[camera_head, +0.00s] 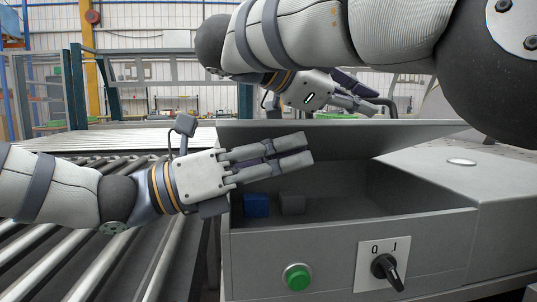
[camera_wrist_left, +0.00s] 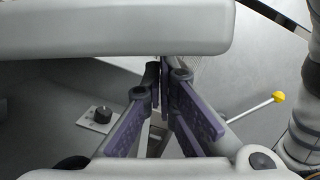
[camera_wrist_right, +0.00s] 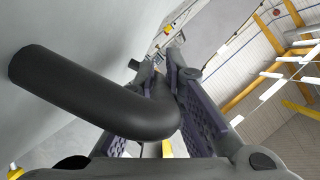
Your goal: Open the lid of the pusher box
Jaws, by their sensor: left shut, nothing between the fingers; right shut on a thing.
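The pusher box (camera_head: 300,245) is a grey metal box at the lower right of the head view. Its lid (camera_head: 350,136) stands raised at the back, and the interior shows. My right gripper (camera_head: 374,107) is behind the lid and shut on the dark curved handle (camera_wrist_right: 95,95), which lies between its fingers in the right wrist view. My left gripper (camera_head: 309,149) is shut and empty over the open box, in front of the lid. Whether it touches the lid I cannot tell. A blue block (camera_head: 256,206) and a grey block (camera_head: 292,204) are inside.
The box front carries a green button (camera_head: 297,277) and a black rotary switch (camera_head: 387,270). A roller conveyor (camera_head: 60,255) lies at the left. A yellow-tipped lever (camera_wrist_left: 278,97) shows in the left wrist view. My right arm crosses the top of the head view.

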